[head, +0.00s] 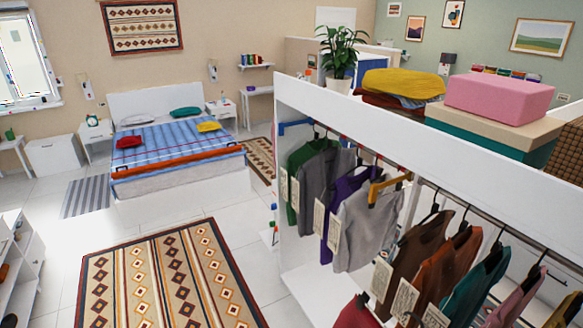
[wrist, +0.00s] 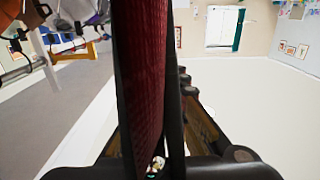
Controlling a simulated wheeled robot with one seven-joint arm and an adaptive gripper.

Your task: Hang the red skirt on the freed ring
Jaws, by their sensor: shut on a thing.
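A dark red cloth, which looks like the red skirt (wrist: 143,70), hangs as a tall strip in the middle of the wrist view. My gripper (wrist: 150,110) is shut on it, with dark fingers on both sides. A red patch (head: 357,315) at the bottom edge of the head view may be the same skirt; my gripper is not clear there. An orange angular holder (head: 388,187) sits at the rail in front of a grey shirt, and a blue one (head: 294,127) sits at the left end. An orange piece (wrist: 75,52) also shows at the wrist view's upper left. I cannot tell which is the freed ring.
The white wardrobe (head: 430,137) holds several tagged garments on hangers, closely spaced along the rail (head: 455,200). Boxes (head: 500,98), folded cloths (head: 403,83) and a plant (head: 340,50) stand on top. Open floor and a patterned rug (head: 170,275) lie to the left.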

